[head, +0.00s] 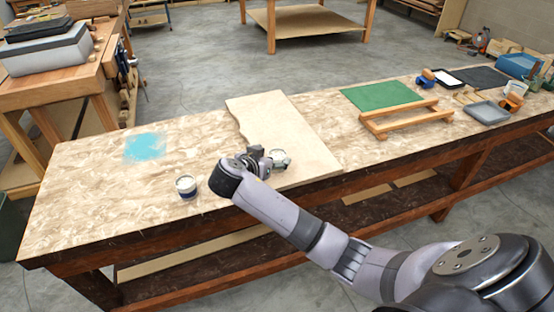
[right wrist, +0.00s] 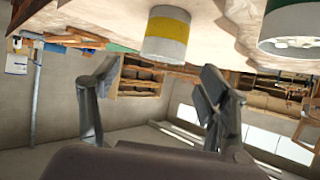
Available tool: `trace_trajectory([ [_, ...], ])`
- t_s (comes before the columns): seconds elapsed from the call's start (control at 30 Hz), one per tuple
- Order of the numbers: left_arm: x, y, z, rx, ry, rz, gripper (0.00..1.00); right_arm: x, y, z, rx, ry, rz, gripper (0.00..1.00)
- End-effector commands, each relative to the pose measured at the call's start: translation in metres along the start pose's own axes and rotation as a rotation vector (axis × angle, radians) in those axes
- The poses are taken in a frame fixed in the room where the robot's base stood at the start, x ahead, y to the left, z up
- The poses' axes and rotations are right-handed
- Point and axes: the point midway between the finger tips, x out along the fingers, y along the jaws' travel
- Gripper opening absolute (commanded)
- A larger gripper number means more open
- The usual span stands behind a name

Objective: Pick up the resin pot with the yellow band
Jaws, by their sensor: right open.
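The resin pot with the yellow band (right wrist: 167,35) shows in the right wrist view, where the table is at the top. It stands beyond and between the spread fingers of my right gripper (right wrist: 152,85), apart from them. A second pot with a green band (right wrist: 290,22) is to its right, cut by the frame edge. In the head view my right gripper (head: 262,161) is low over the table, open, beside a pale pot (head: 281,157) whose band I cannot make out. My left gripper is not in view.
A pale board (head: 285,125) lies on the workbench (head: 85,205) by the gripper. A blue patch (head: 145,147) marks the bench at left. A green mat (head: 376,95), a wooden frame (head: 405,118) and a grey tray (head: 488,112) lie at right. The bench's left part is mostly clear.

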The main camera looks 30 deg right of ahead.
Motion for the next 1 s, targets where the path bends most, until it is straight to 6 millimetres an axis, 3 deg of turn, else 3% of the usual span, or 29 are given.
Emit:
trace_trajectory([
  [0.23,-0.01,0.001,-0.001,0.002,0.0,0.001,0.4,0.035,-0.002,0.001,-0.003,0.002,0.003,0.69],
  [0.57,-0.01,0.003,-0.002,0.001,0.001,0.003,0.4,0.043,-0.003,0.003,-0.001,0.0,-0.001,0.69],
  [1.0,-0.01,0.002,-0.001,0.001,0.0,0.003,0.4,0.042,-0.003,0.003,-0.001,0.0,0.0,0.39],
])
